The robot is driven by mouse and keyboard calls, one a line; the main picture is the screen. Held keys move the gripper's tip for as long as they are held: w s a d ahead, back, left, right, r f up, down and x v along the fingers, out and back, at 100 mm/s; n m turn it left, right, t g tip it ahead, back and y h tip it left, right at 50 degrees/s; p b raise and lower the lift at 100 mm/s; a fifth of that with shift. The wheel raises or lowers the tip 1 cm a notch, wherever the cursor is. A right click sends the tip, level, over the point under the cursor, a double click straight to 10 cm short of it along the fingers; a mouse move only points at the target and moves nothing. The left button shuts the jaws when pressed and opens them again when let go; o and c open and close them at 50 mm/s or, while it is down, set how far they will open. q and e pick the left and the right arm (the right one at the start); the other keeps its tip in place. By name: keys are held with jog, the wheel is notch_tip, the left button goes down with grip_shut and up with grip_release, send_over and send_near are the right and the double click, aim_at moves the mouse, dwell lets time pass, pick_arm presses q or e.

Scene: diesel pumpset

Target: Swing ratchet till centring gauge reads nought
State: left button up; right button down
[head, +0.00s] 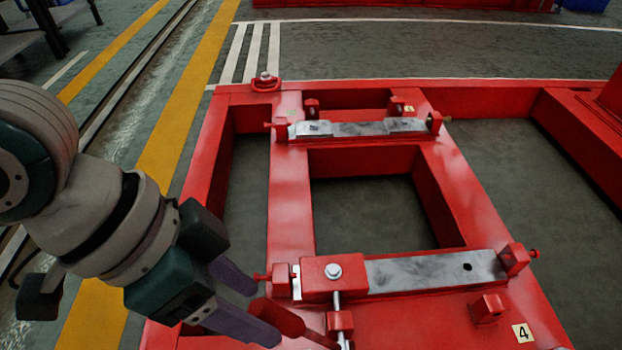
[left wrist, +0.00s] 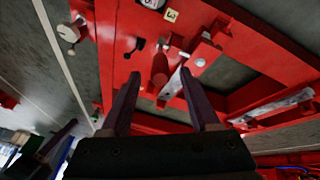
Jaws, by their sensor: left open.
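A red rounded handle (head: 282,318), which looks like the ratchet's, lies at the bottom centre of the head view, near an upright screw (head: 337,302) at the front clamp block (head: 322,278). My left gripper (head: 266,315) is open, with its purple fingers on either side of the handle's end. In the left wrist view the red handle (left wrist: 160,70) shows between the open fingertips (left wrist: 160,76), with gaps on both sides. I cannot tell whether a finger touches it. No readable centring gauge shows; a white-faced part (left wrist: 152,3) is cut off at the wrist view's top edge.
The red base frame (head: 290,210) has two grey machined pads, one at the back (head: 375,128) and one in front (head: 430,270). Small red screw blocks stand at their ends. A tag marked 4 (head: 522,333) is at front right. Open floor shows through the frame.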

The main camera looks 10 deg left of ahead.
aim_at(281, 321)
pick_arm(q)
jog(key=b+x, duration=0.4)
jog(key=x, duration=0.2)
jog(key=shift+w+d+f, duration=0.1)
jog(key=shift+d+f, duration=0.1)
jog(key=shift+c, duration=0.3)
grip_shut()
dwell(0.8)
